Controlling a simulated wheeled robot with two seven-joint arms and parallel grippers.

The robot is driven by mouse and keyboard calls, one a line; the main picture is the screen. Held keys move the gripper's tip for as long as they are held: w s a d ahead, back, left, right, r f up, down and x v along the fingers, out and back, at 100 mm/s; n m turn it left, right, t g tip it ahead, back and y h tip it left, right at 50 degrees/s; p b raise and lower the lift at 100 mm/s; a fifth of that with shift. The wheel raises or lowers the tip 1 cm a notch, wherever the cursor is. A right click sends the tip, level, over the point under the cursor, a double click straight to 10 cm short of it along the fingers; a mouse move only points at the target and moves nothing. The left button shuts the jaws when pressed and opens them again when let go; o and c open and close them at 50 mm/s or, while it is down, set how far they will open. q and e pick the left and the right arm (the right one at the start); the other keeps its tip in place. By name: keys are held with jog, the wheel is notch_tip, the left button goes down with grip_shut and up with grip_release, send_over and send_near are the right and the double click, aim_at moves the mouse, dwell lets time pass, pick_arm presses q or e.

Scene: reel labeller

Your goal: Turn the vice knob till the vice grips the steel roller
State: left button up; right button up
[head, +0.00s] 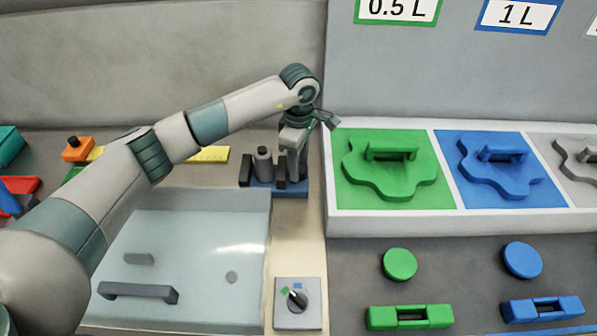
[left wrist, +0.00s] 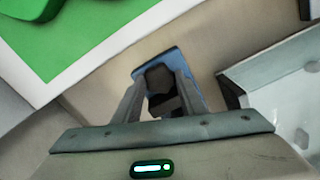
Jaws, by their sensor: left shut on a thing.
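The vice has a blue base and dark jaws (head: 246,172) and stands on the bench behind the clear-lidded box. The grey steel roller (head: 264,158) stands upright between the jaws. My left gripper (head: 292,170) points down at the right end of the vice. In the left wrist view its fingers (left wrist: 160,92) close around the dark vice knob (left wrist: 158,76), with the blue base (left wrist: 176,58) behind. In the head view the fingers hide the knob. Whether the jaws touch the roller cannot be told. My right gripper is not in view.
A clear-lidded box (head: 190,215) with a dark handle lies in front of the vice. A rotary switch (head: 298,302) sits to its right. A white-framed tray (head: 450,222) with green and blue panels stands close right of my gripper. Coloured blocks (head: 77,149) lie at left.

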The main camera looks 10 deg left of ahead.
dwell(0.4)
pick_arm(q)
jog(key=o, duration=1.1)
jog(key=shift+c, duration=0.2)
jog(key=shift+r, duration=0.1)
